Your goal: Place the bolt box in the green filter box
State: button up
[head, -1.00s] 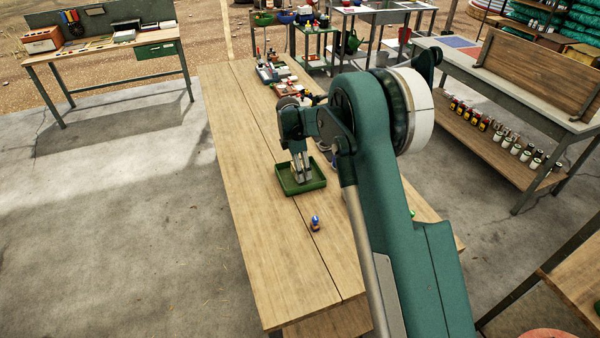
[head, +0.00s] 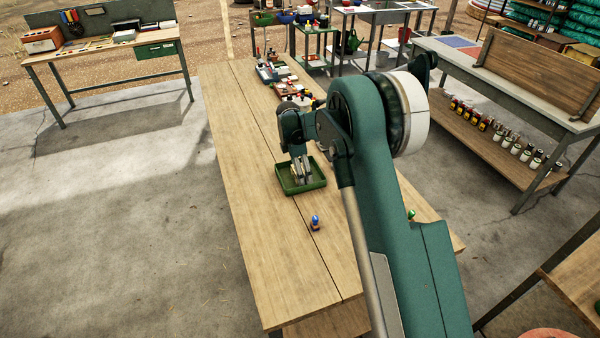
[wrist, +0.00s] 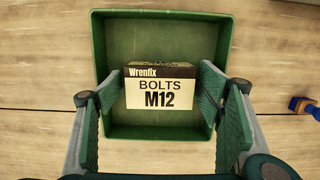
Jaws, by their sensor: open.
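The green filter box (head: 290,191) is an open, shallow tray on the wooden table in the head view. It also fills the middle of the wrist view (wrist: 160,24). The bolt box (wrist: 160,94), black and cream with "BOLTS M12" on it, shows inside the green box's outline in the wrist view. My gripper (head: 303,180) points down over the green box. In the wrist view its fingers (wrist: 164,98) stand open on either side of the bolt box, with gaps beside it. Whether the bolt box rests on the tray floor is hard to tell.
A small blue-topped object (head: 315,223) stands on the table just in front of the green box. A green-topped one (head: 411,214) is at the right, beside my arm. Several trays and items (head: 280,72) crowd the table's far end. The table's near left part is bare.

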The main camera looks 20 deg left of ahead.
jog(key=shift+r, duration=0.15)
notch_tip(320, 180, up, 12)
jog(key=s+a, duration=0.1)
jog(key=shift+s+a, duration=0.15)
dwell(0.5)
dwell(0.6)
